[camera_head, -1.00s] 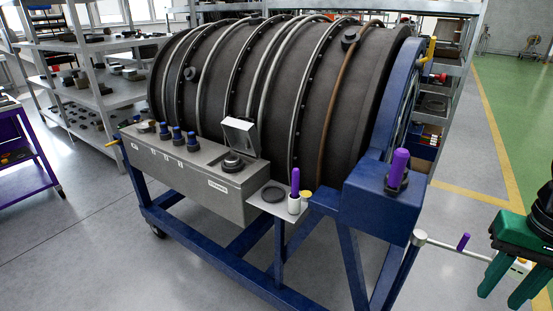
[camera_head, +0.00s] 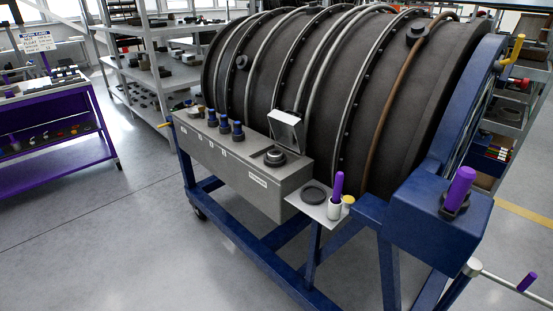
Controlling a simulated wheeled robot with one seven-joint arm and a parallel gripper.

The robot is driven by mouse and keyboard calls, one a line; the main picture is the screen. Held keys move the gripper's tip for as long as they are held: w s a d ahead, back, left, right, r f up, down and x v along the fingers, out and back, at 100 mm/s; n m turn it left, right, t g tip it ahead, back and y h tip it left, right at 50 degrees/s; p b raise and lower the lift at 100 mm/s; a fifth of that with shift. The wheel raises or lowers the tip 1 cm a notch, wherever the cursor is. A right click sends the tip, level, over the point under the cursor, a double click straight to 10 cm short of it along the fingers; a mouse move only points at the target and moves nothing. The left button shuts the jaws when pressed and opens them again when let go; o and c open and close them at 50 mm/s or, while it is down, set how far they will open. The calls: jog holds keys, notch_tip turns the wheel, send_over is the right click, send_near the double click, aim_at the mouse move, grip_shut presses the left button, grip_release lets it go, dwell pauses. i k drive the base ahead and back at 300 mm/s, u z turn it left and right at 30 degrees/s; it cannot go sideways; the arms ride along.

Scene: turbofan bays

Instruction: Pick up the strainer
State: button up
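No part is plainly marked as the strainer at this size. A dark round fitting (camera_head: 274,156) sits in the top of the grey box (camera_head: 245,178) below a raised square lid (camera_head: 286,128); I cannot tell whether it is the strainer. A label (camera_head: 258,181) on the box front is too small to read surely. A flat dark disc (camera_head: 314,195) lies on a small side shelf (camera_head: 309,208). My gripper is not in view.
The blue engine stand (camera_head: 325,265) carries the large dark engine casing (camera_head: 330,85). Several blue-capped fittings (camera_head: 224,127) stand on the box. A purple knob (camera_head: 461,188) tops the stand's right corner, with a crank handle (camera_head: 500,276) below. Floor (camera_head: 110,240) is clear at front left.

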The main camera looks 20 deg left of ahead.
aim_at(274, 154)
jog(key=u, duration=0.05)
jog(key=k, duration=1)
jog(key=u, duration=0.5)
jog(key=i, duration=1)
